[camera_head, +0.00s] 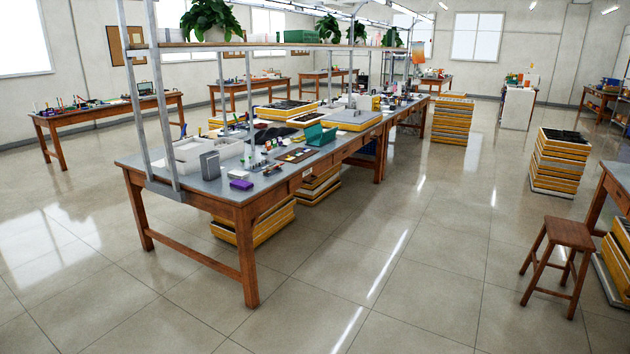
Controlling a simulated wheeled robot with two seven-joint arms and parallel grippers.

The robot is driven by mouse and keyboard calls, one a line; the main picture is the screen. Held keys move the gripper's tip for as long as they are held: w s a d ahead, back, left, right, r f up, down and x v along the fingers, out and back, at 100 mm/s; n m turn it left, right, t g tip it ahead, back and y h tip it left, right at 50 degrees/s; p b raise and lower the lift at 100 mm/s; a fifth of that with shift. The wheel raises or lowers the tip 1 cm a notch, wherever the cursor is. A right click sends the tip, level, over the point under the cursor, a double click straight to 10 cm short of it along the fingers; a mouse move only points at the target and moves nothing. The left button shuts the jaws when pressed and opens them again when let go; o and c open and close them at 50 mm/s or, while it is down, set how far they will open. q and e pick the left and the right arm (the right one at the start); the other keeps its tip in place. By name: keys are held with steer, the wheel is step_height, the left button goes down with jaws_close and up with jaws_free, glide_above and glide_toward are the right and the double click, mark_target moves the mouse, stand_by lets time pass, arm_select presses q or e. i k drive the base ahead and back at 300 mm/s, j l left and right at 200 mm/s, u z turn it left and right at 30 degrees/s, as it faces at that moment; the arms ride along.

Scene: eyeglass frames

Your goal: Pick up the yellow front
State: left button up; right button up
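I cannot make out a yellow eyeglass front in the head view. The long workbench (222,192) carries many small items, too small to tell apart. On its near end are white bins (196,152), a grey box (210,163), a purple box (241,184) and a teal case (320,135). Neither my left nor my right gripper is in view.
Metal shelf posts (158,110) rise from the bench's near end. Yellow tray stacks stand under the bench (255,226) and on the floor at right (560,165). A wooden stool (568,233) stands at right. The middle floor is clear.

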mark_target(293, 139)
steer(key=i+j+u, duration=0.1)
steer(key=i+j, duration=0.15)
steer(key=i, duration=0.3)
steer(key=i+j+u, duration=0.1)
steer(key=i, duration=0.45)
steer(key=i+j+u, duration=0.1)
steer(key=i, duration=0.5)
steer(key=i+z, duration=0.2)
steer(key=i, duration=2)
